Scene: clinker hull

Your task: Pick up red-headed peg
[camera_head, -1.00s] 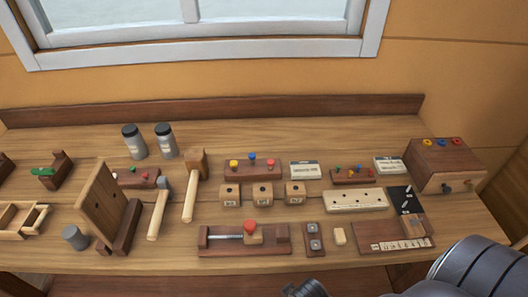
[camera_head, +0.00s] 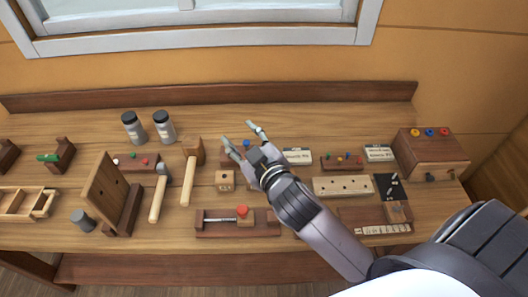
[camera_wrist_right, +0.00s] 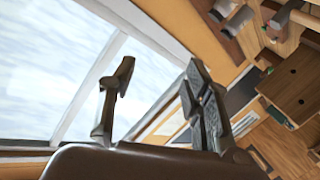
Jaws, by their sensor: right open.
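Several red heads show in the head view. A red one (camera_head: 444,132) tops the wooden box at the right, beside yellow and blue ones. Small red-headed pegs stand in the short rack (camera_head: 342,163) and in the rack at left (camera_head: 135,164). The middle rack, with a blue-headed peg (camera_head: 246,143), is mostly covered by my right gripper (camera_head: 241,134); its red and yellow heads are hidden. My right gripper is open and empty above that rack, fingers toward the back. In the right wrist view its open fingers (camera_wrist_right: 160,72) face the window. My left gripper is out of view.
A mallet (camera_head: 190,172) and hammer (camera_head: 159,190) lie left of my right arm. Two jars (camera_head: 148,128) stand behind them. A wooden clamp block with a red knob (camera_head: 241,211) lies in front.

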